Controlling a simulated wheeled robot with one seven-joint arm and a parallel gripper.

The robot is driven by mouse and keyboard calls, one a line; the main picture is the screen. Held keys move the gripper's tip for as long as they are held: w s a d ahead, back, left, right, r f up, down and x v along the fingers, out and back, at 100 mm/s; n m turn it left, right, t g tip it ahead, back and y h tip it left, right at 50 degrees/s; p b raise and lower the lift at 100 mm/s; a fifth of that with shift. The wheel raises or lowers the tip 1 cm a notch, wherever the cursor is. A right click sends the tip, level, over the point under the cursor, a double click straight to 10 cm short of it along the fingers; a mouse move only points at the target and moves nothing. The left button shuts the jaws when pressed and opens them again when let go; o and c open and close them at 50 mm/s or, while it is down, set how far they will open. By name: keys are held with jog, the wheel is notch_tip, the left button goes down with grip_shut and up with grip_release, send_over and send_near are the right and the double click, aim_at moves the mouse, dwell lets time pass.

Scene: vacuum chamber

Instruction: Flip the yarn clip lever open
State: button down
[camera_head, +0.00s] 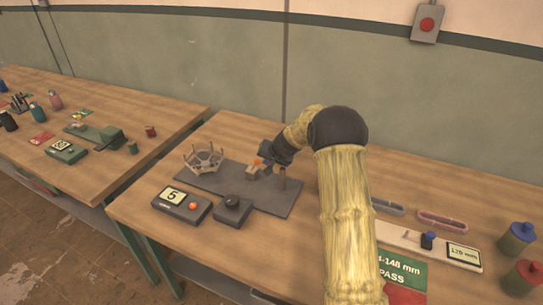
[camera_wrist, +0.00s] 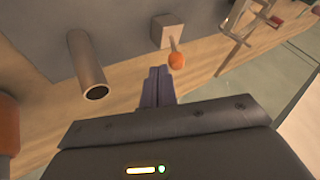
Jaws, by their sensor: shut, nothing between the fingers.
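The yarn clip is a small tan block (camera_wrist: 166,31) on the grey base plate, with a thin lever ending in an orange knob (camera_wrist: 176,60). In the head view the block (camera_head: 252,172) and the knob (camera_head: 258,161) show just left of my arm's end. My gripper (camera_wrist: 158,72) is shut and empty. In the wrist view its fingertips appear just left of and below the knob; whether they touch it I cannot tell. In the head view the fingers are hard to make out.
A metal post (camera_wrist: 87,65) stands on the grey plate (camera_head: 222,188) near the clip. A pronged frame (camera_head: 204,158) is at the plate's left. A display box (camera_head: 181,204) and a dark knob box (camera_head: 232,208) sit in front. Bottles (camera_head: 516,239) stand at the right.

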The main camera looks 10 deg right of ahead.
jog(key=shift+w+a+f, duration=0.1)
jog(key=shift+w+f, duration=0.15)
jog(key=shift+f, duration=0.15)
jog(key=shift+r+p, duration=0.2)
jog(key=shift+p, duration=0.35)
jog(key=shift+w+a+p, duration=0.1)
jog(key=shift+a+p, duration=0.05)
jog(key=shift+p, duration=0.35)
jog(key=shift+r+p, duration=0.1)
jog(key=shift+p, duration=0.3)
